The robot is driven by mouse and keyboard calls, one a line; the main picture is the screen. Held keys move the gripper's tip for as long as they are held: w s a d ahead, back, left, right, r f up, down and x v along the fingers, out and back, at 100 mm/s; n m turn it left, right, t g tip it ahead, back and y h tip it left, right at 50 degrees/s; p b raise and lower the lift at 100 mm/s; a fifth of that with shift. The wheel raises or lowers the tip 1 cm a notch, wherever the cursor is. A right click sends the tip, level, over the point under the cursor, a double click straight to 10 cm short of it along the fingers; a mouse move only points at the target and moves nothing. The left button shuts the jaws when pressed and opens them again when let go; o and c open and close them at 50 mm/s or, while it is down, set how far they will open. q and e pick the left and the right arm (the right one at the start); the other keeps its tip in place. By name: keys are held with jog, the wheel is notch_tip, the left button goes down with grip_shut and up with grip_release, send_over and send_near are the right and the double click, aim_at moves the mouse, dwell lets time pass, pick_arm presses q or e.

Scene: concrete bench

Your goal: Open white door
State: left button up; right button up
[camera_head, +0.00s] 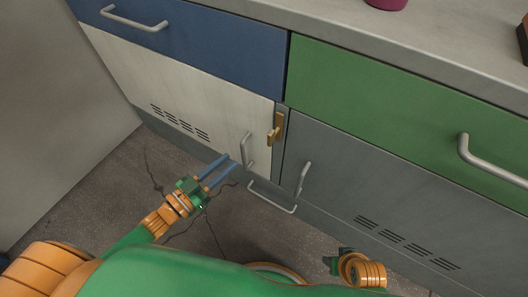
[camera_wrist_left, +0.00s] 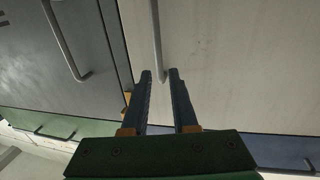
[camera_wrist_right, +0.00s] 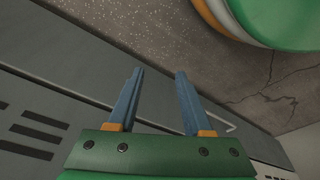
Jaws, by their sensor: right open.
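The white door (camera_head: 190,97) in the head view is shut, flush with the cabinet front, with a vertical grey bar handle (camera_head: 245,150) near its right edge. A brass latch (camera_head: 276,129) sits on the strip beside that edge. My left gripper (camera_head: 232,160) is open and empty, its blue fingers pointing at the handle from just left of it. In the left wrist view the handle (camera_wrist_left: 157,38) runs down between the two fingertips (camera_wrist_left: 160,72); contact cannot be told. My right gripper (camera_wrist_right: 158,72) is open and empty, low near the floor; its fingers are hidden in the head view.
A grey door (camera_head: 400,180) with its own handle (camera_head: 303,178) adjoins on the right. A low bar handle (camera_head: 272,197) juts out below. Blue (camera_head: 190,45) and green (camera_head: 400,100) drawers lie above. A grey wall (camera_head: 50,110) stands left. The cracked floor (camera_head: 110,185) is clear.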

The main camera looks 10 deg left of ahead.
pick_arm(q)
jog(key=b+x, duration=0.1)
jog(key=x, duration=0.5)
jog(key=shift+w+d+r, duration=0.15)
jog(key=shift+d+r, duration=0.05)
grip_shut()
pick_arm(e)
notch_tip(320, 180, up, 4)
jog(key=shift+w+r, duration=0.15)
jog(key=shift+r, duration=0.05)
jog(key=shift+a, duration=0.1)
dwell(0.5)
